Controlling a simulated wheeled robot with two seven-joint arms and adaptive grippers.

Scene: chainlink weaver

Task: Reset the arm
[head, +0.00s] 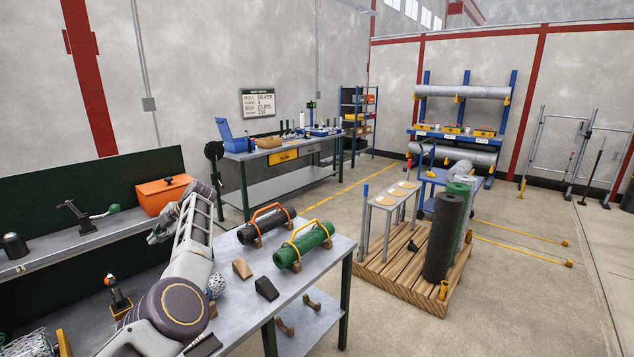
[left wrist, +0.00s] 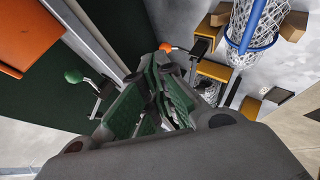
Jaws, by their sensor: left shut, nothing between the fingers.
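My left arm comes in from the lower left in the head view and rises over the grey bench (head: 235,287). Its gripper (head: 158,236) hangs at the far end, just in front of the orange box (head: 163,194), partly hidden by the arm. In the left wrist view the fingers of the left gripper (left wrist: 163,92) are shut and empty, with no object between them. My right gripper is in neither view.
A black roll (head: 266,226) and a green roll (head: 303,246) lie on the bench near wedge blocks. A green-knobbed lever (head: 88,216) stands on the back shelf. A wooden pallet (head: 400,272) holds upright rolls.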

